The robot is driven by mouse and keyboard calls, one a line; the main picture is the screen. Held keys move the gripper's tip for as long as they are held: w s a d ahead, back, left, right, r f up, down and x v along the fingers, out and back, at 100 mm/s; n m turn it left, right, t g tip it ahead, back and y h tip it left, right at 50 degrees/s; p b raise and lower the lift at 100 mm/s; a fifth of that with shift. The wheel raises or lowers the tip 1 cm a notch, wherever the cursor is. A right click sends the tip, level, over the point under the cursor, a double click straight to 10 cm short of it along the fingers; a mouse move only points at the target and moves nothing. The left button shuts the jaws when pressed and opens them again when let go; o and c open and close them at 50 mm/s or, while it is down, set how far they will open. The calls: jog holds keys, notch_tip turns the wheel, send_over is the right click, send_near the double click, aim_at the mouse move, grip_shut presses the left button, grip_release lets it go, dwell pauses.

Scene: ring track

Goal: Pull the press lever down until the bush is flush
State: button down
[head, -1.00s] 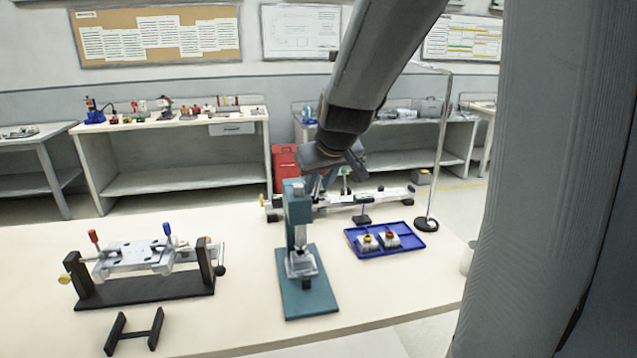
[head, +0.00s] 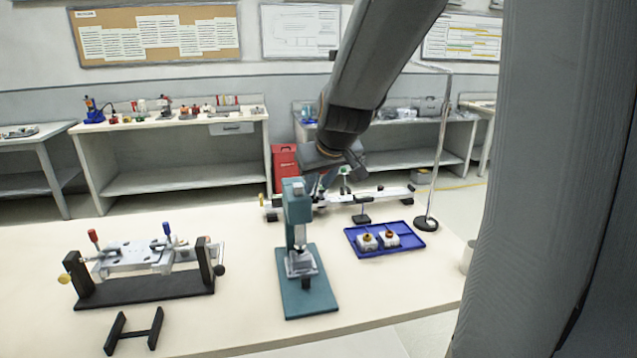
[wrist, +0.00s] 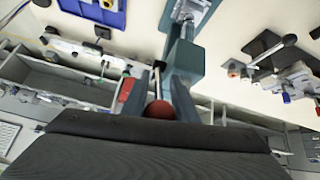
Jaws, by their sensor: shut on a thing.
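The teal press (head: 298,210) stands on its teal base plate (head: 308,300) near the middle of the bench. A grey metal work block (head: 301,265) sits under its ram. The bush is too small to make out, so I cannot tell how deep it sits. My gripper (head: 325,178) is behind the top of the press in the head view. In the wrist view my gripper (wrist: 158,98) is shut on the lever's red ball knob (wrist: 160,108), which lies between its two fingers. The lever's rod is mostly hidden behind the press column and my gripper.
A clamping fixture (head: 140,270) with red and blue handles stands left, with a black bracket (head: 134,332) before it. A blue tray (head: 430,241) with two small blocks lies right. A rail fixture (head: 385,195) and a thin stand (head: 436,165) are behind. The bench's right front is clear.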

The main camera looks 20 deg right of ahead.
jog(key=shift+s+f, duration=0.1)
dwell(0.4)
jog(key=c, duration=1.4)
grip_release()
jog(key=shift+d, duration=0.1)
